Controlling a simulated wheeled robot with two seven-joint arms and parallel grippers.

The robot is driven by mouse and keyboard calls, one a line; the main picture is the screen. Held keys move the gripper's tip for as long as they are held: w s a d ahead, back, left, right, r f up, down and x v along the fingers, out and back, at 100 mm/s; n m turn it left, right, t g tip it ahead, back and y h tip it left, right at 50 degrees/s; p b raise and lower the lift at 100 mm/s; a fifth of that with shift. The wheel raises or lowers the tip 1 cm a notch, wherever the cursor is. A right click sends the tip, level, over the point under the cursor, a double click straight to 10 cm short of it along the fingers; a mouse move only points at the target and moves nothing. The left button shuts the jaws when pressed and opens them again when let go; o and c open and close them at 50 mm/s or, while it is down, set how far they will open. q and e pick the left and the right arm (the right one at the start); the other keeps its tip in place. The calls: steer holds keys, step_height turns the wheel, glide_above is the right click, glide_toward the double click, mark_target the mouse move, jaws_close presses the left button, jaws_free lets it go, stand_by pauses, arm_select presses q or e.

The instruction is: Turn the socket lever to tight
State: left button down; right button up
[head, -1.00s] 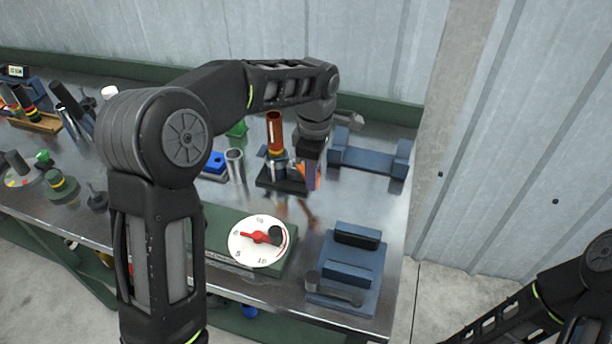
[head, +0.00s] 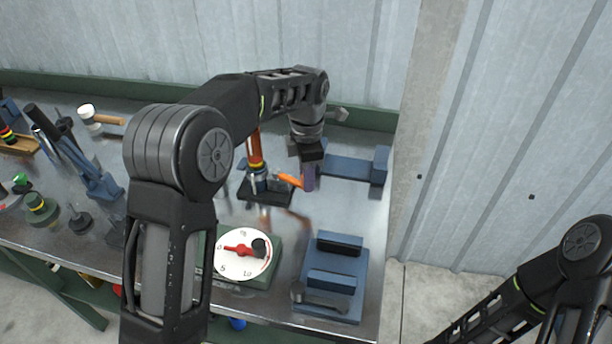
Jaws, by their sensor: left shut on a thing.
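The socket stands on a black base (head: 265,196) near the back of the bench. An orange-brown tube (head: 255,150) stands upright in its blue and metal collar (head: 258,181). An orange lever (head: 288,180) shows just right of the collar and runs to my left gripper. My left gripper (head: 309,180) points down from the arm above and is shut on the lever. The fingertips are small and dark purple here, so the exact grip is hard to see. My right arm shows at the lower right, but its gripper is out of the picture.
A white dial (head: 232,262) with a red pointer sits at the bench front. Tools, including a white-headed mallet (head: 98,116), lie left. Bare bench lies between socket and fixtures.

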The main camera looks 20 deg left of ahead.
arm_select(q)
steer(key=shift+w, duration=0.1)
steer(key=c, duration=1.2)
jaws_free()
steer(key=shift+o, duration=0.2)
steer(key=shift+r, duration=0.1)
step_height(320, 180, up, 8)
steer(key=shift+f+b, duration=0.2)
steer(key=shift+b, duration=0.2)
